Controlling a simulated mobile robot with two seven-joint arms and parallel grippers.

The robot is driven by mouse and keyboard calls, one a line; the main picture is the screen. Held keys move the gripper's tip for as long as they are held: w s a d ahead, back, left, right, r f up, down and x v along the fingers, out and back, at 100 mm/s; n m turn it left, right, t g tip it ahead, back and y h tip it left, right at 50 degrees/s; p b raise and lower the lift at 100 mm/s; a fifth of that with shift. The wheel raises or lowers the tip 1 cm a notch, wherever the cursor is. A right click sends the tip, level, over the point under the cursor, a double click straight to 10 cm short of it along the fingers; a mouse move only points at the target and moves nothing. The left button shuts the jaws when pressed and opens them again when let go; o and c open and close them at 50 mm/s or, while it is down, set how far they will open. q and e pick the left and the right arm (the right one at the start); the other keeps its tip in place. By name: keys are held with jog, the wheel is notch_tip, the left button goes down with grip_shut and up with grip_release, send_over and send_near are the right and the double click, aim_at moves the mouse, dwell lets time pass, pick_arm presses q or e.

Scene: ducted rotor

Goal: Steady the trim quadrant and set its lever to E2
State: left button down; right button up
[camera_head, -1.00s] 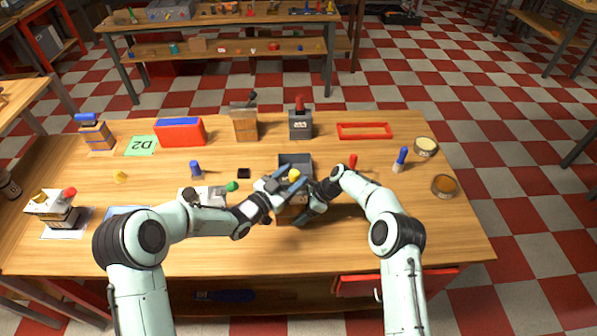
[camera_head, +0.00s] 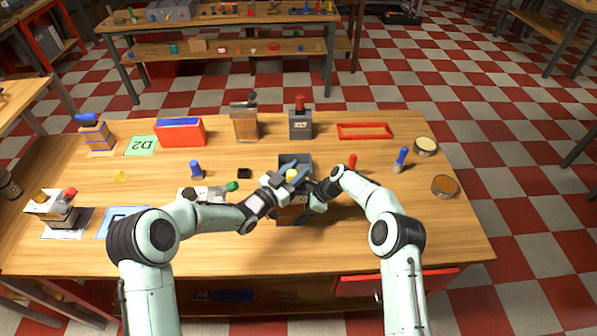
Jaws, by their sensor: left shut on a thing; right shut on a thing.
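The trim quadrant (camera_head: 288,215) appears to be the wooden-sided block with a dark top at the middle of the table, largely hidden by my grippers. A yellow knob (camera_head: 292,175) shows above it, apparently the top of its lever. My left gripper (camera_head: 287,178) is at the knob, shut on what appears to be the lever. My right gripper (camera_head: 308,206) is lower, at the block's right side, and appears shut on its body. The E2 mark and the lever's exact setting cannot be read.
A dark open tray (camera_head: 296,160) lies just behind the quadrant. A device with a green knob (camera_head: 232,186) stands to the left. A red-handled piece (camera_head: 352,161) and a blue-handled piece (camera_head: 401,158) stand to the right. The right front tabletop is clear.

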pick_arm(q)
jog(key=shift+a+r+n+t+h, duration=0.1)
jog(key=shift+a+n+t+h, duration=0.2)
jog(key=shift+a+n, duration=0.2)
pick_arm(e)
jog(key=shift+a, duration=0.1)
pick_arm(q)
jog(key=c, duration=0.8)
grip_release()
jog(key=v, duration=1.2)
pick_arm(e)
jog(key=o, duration=1.1)
jog(key=shift+c, duration=0.2)
